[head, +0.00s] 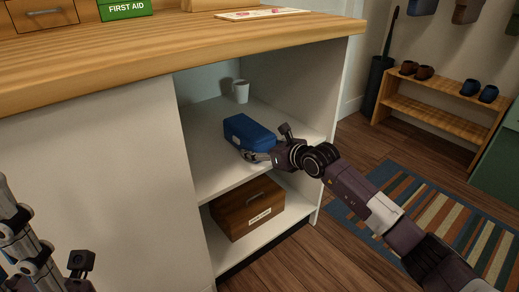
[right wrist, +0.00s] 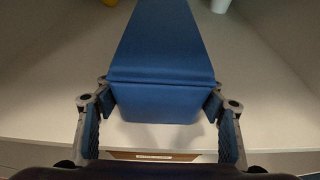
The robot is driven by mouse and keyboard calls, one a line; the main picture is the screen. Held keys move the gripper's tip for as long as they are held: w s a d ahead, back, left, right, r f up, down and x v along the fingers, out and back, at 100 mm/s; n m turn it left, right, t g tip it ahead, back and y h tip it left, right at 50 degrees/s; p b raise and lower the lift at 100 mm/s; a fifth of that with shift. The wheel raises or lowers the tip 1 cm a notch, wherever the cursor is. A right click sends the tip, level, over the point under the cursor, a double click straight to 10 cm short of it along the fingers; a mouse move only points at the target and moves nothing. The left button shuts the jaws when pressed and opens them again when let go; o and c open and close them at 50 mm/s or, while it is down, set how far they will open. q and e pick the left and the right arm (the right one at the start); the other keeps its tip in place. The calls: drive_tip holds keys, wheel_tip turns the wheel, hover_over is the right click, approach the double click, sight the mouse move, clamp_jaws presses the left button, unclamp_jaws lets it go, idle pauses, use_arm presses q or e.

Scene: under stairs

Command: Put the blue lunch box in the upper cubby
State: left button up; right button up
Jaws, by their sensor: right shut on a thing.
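The blue lunch box (head: 248,132) is inside the upper cubby (head: 210,172) of the white cabinet, over its shelf near the right side. My right gripper (head: 262,156) reaches in from the right and is shut on the near end of the box. In the right wrist view, its two fingers (right wrist: 160,120) press on both sides of the blue lunch box (right wrist: 160,50), which points away into the cubby. I cannot tell whether the box bottom touches the shelf. Part of my left arm shows at the lower left of the head view, but its fingers are out of frame.
A white cup (head: 241,91) stands farther back on the same shelf. A labelled wooden box (head: 247,208) sits in the lower cubby. A wooden countertop (head: 180,50) overhangs the cubbies, with a green first aid box (head: 124,9) on it. The shelf's left part is clear.

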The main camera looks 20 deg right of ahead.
drive_tip(key=o, duration=1.4)
drive_tip(key=shift+f, duration=0.1)
drive_tip(key=shift+c, duration=0.2)
